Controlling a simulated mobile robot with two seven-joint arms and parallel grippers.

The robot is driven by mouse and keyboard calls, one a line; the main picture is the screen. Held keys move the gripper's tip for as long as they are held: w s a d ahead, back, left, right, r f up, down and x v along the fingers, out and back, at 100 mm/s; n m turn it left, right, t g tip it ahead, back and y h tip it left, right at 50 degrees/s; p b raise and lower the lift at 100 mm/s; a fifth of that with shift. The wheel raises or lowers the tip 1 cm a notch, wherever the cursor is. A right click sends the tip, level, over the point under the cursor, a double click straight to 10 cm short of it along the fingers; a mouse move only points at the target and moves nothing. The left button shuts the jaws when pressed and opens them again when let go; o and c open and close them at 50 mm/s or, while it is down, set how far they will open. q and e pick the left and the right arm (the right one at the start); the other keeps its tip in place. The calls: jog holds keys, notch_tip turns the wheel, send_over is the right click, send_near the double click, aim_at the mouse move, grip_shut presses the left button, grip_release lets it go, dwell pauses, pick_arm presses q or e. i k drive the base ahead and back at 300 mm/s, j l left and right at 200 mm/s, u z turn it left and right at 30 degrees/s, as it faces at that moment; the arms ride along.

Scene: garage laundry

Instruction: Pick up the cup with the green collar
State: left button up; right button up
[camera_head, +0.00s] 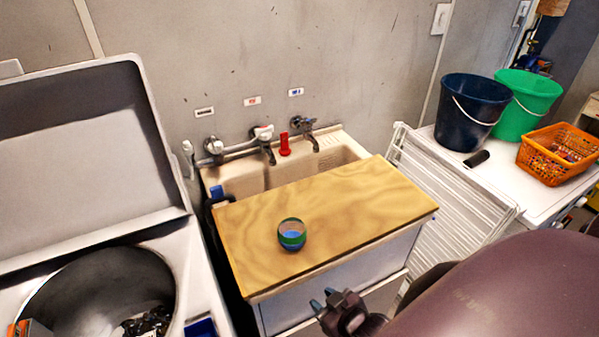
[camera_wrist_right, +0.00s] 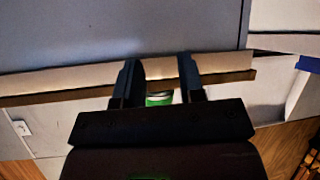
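The cup with the green collar (camera_head: 292,234) stands upright near the front edge of the wooden board (camera_head: 350,200). It has a blue lower part, and its rim looks open. My right gripper (camera_head: 323,299) is below and to the right of the cup in the head view, in front of the board's front edge and apart from the cup. In the right wrist view my right gripper (camera_wrist_right: 160,78) has its two fingers spread with a gap. Part of the green cup (camera_wrist_right: 159,99) shows through that gap, beyond the fingers. My left gripper is in neither view.
The board covers part of a sink (camera_head: 250,178) with taps and a red object (camera_head: 285,145) behind. An open top-loading washer (camera_head: 100,290) is on the left. A dark bucket (camera_head: 466,112), green bucket (camera_head: 528,102) and orange basket (camera_head: 556,155) stand right.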

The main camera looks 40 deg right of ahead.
aim_at(292, 234)
jog(key=k+l+z, duration=0.1)
jog(key=z, duration=0.3)
jog(key=k+l+z, duration=0.15)
jog(key=z, duration=0.25)
jog(key=k+j+u, duration=0.25)
jog(key=u, duration=0.25)
jog(key=k+j+u, duration=0.2)
jog(key=u, duration=0.3)
jog(key=j, duration=0.1)
